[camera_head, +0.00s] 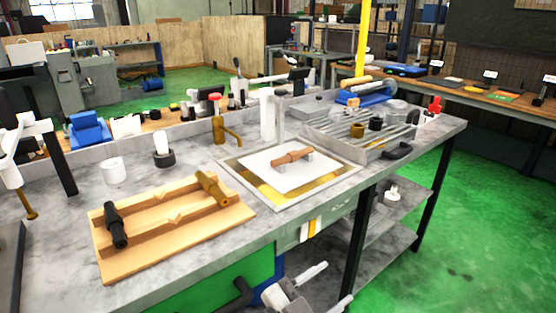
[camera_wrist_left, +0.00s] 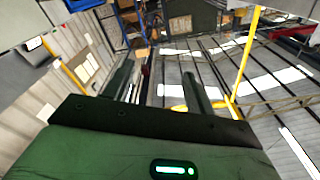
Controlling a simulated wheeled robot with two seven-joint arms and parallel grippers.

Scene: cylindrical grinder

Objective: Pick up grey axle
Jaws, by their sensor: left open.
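The darkest axle, a stepped dark grey to black shaft (camera_head: 116,226), lies across the left end of a wooden holder (camera_head: 175,247) on the bench. A brass-coloured axle (camera_head: 213,188) lies across the holder's right end. A brown axle (camera_head: 290,156) rests on the white plate (camera_head: 270,178) further right. My left gripper (camera_head: 337,281) is low in front of the bench, right of and well away from the holder. Its fingers are apart and empty. They also show in the left wrist view (camera_wrist_left: 157,82), where no axle is seen. My right gripper is not visible.
The grey bench top (camera_head: 60,262) has free room left of the holder. A white cup (camera_head: 112,170) and a brass-coloured tap-like fitting (camera_head: 222,125) stand behind it. A slatted metal tray (camera_head: 335,128) is at the right. The bench's front edge lies above my gripper.

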